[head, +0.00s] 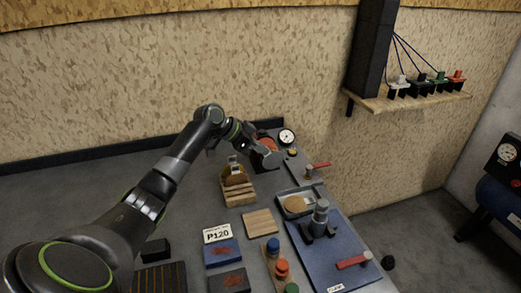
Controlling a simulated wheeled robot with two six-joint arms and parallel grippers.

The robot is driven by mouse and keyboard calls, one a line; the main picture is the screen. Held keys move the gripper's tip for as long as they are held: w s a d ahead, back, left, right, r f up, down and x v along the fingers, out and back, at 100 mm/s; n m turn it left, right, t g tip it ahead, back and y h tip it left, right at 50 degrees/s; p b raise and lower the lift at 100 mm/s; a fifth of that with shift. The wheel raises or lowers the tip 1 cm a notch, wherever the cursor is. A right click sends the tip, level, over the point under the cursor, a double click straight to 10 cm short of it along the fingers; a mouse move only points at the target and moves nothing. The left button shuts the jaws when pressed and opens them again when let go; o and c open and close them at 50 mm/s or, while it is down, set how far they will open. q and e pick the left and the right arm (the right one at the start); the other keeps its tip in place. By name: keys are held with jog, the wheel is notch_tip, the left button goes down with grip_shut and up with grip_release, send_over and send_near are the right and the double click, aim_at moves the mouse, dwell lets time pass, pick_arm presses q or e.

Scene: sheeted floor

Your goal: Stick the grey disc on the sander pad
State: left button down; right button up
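My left arm reaches from the lower left across the bench. Its gripper (262,157) is at the back, close to a dark red round thing (268,142). The fingers are too small and overlapped to tell whether they are open or hold anything. A brown disc (234,171) stands in a slotted wooden rack (238,191). A tan disc (296,204) lies in a shallow grey tray (283,193). I cannot make out a grey disc or the pad clearly. My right gripper is not in view.
A round gauge (286,137) stands at the back. A P120 card (217,234), a wooden block (259,223), blue and dark blocks, and coloured knobs (282,268) crowd the front. A red-handled tool (354,262) lies on the mat. The bench's left side is mostly clear.

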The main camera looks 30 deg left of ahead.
pick_arm(q)
jog(key=c, duration=1.6)
grip_release()
jog(key=shift+b+v, duration=1.6)
jog(key=shift+v, duration=7.15)
jog(key=shift+f, duration=0.1)
